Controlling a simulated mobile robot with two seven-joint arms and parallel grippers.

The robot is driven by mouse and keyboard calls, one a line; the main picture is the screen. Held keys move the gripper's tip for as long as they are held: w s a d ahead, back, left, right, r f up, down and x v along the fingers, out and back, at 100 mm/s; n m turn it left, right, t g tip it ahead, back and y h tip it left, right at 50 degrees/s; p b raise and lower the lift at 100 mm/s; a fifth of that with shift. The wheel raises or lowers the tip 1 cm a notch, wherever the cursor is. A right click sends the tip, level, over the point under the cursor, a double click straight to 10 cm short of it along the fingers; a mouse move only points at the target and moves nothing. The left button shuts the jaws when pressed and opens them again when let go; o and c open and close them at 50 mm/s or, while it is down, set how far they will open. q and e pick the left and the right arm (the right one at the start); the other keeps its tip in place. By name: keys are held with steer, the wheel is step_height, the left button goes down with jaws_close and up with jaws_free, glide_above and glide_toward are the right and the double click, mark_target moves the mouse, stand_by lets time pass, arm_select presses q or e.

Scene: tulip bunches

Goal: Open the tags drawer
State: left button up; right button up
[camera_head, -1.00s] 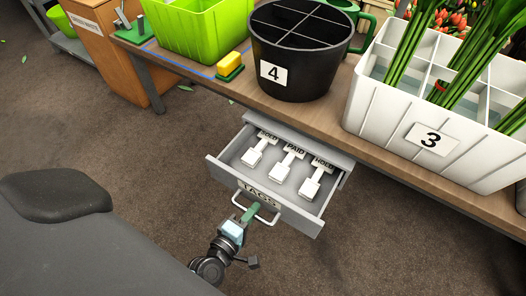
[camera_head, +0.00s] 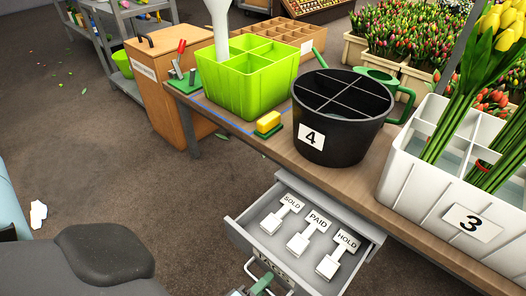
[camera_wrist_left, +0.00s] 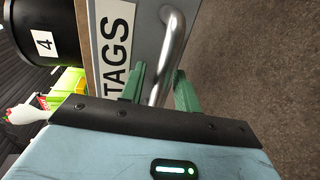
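The grey tags drawer (camera_head: 237,229) stands pulled out from under the wooden table in the head view. Three white tags marked SOLD (camera_head: 284,213), PAID (camera_head: 309,232) and HOLD (camera_head: 338,254) lie inside it. Its metal handle (camera_wrist_left: 174,38) and TAGS label (camera_wrist_left: 116,45) show in the left wrist view. My left gripper (camera_wrist_left: 160,78) has its green fingers on either side of the handle bar, with gaps visible beside the bar. In the head view the left gripper (camera_head: 262,285) is at the handle by the bottom edge, partly cut off. My right gripper is out of view.
On the table (camera_head: 270,150) stand a green divided bin (camera_head: 250,85), a black bucket marked 4 (camera_head: 340,140), a white crate marked 3 (camera_head: 430,205) and a yellow block (camera_head: 268,122). A wooden cabinet (camera_head: 160,90) stands at its left end.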

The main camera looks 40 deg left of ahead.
arm_select(q)
steer(key=shift+s, duration=0.3)
steer(key=p+v, duration=0.2)
steer(key=v, duration=0.5)
steer(key=shift+s+r, duration=0.1)
stand_by(0.3)
